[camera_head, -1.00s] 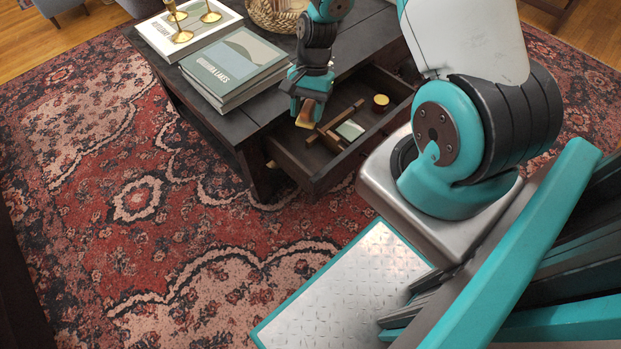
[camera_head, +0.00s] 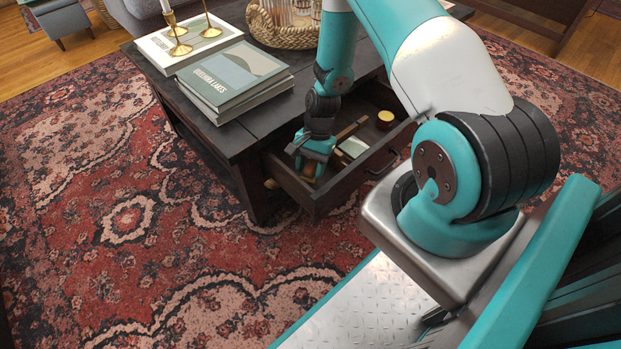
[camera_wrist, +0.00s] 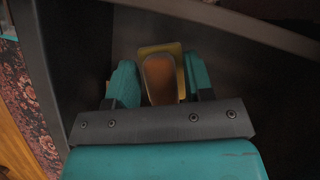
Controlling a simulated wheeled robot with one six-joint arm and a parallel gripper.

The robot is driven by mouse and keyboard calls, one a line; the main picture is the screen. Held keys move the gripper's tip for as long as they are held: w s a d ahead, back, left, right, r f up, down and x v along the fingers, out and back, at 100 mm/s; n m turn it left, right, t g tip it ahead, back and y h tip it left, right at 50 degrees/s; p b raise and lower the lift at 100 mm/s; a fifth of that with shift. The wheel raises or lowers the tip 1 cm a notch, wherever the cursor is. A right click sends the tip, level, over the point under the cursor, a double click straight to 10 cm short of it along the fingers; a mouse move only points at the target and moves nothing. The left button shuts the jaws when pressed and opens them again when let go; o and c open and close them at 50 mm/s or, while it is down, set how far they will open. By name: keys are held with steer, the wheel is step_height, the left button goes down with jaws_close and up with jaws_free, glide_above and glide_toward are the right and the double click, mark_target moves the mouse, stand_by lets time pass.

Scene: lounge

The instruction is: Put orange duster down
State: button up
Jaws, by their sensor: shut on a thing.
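My gripper (camera_head: 309,164) is down inside the open drawer of the dark coffee table, in the drawer's left part. In the wrist view my gripper (camera_wrist: 160,84) has its two teal fingers shut on the orange duster (camera_wrist: 160,78), a brown-orange handle with a yellowish part beyond it. In the head view the duster is mostly hidden by the gripper. I cannot tell whether the duster touches the drawer floor. The drawer (camera_head: 345,190) is pulled out toward me.
The drawer also holds a wooden strip (camera_head: 350,129), a pale flat item (camera_head: 353,148) and a small round red-and-yellow tin (camera_head: 385,118), right of the gripper. Books (camera_head: 232,80), brass candle holders (camera_head: 178,40) and a woven tray (camera_head: 285,36) stand on the tabletop. Patterned rug surrounds the table.

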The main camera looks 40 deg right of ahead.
mark_target(310, 176)
steer(key=shift+f+b, duration=0.7)
steer(key=shift+f, duration=1.4)
steer(key=shift+f, duration=0.2)
steer(key=o, duration=0.9)
steer(key=shift+r, duration=0.15)
